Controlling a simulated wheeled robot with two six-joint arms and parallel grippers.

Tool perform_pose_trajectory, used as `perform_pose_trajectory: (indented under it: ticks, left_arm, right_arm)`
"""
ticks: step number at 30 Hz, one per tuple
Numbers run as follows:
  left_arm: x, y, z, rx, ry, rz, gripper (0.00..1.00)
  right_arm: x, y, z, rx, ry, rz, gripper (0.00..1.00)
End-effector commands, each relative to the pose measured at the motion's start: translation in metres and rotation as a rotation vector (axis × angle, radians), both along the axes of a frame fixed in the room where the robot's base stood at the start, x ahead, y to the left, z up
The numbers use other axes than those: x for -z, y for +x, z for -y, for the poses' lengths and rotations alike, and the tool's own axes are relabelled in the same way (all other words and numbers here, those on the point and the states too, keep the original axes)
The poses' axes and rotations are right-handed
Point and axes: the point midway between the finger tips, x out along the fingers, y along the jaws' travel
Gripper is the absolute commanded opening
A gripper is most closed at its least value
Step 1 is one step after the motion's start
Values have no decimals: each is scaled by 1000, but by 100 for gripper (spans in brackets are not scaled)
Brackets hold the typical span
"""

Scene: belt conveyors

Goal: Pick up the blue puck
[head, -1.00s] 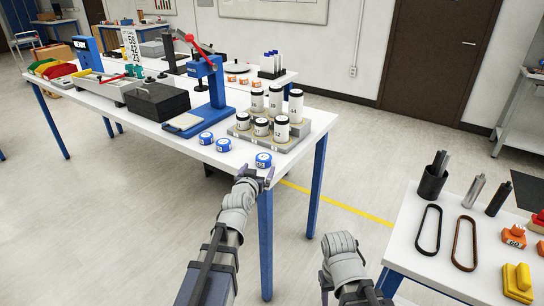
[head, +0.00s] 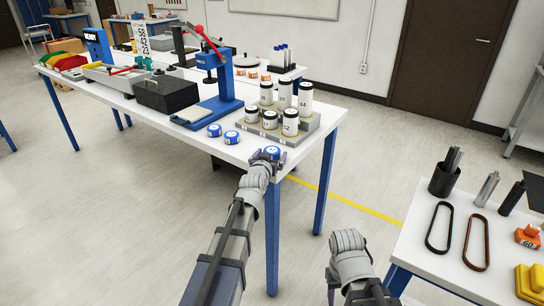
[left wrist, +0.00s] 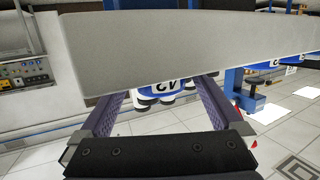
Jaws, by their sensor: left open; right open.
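A small white-sided blue puck (head: 271,152) stands at the near corner of the white table. My left gripper (head: 268,161) is open at this corner, its fingers to either side of the puck. In the left wrist view part of a blue numbered label (left wrist: 172,84) shows between the two fingers, partly hidden behind a grey slab. Contact cannot be told. Two more blue pucks (head: 214,130) (head: 231,137) stand to the left on the table. My right gripper (head: 331,284) is low at the bottom of the head view, mostly hidden, away from the pucks.
A grey stand with several black-capped white cylinders (head: 285,94) is just behind the puck. A blue press with a red lever (head: 218,75) and a black box (head: 167,94) stand further left. A second table (head: 415,240) with belts is at the right.

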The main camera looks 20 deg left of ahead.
Motion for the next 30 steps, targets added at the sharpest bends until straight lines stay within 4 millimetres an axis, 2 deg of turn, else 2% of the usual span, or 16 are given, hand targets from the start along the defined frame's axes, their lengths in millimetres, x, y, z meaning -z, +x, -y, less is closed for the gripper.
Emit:
perform_pose_trajectory:
  ticks: [1, 3, 10, 30]
  left_arm:
    - [3, 11, -1, 0, 0, 0, 100]
    - [4, 17, -1, 0, -1, 0, 100]
    - [3, 16, -1, 0, -1, 0, 100]
    - [3, 16, -1, 0, -1, 0, 25]
  right_arm:
    - [3, 0, 0, 0, 0, 0, 50]
    - [4, 0, 0, 0, 0, 0, 50]
    - [3, 0, 0, 0, 0, 0, 50]
    - [3, 0, 0, 0, 0, 0, 50]
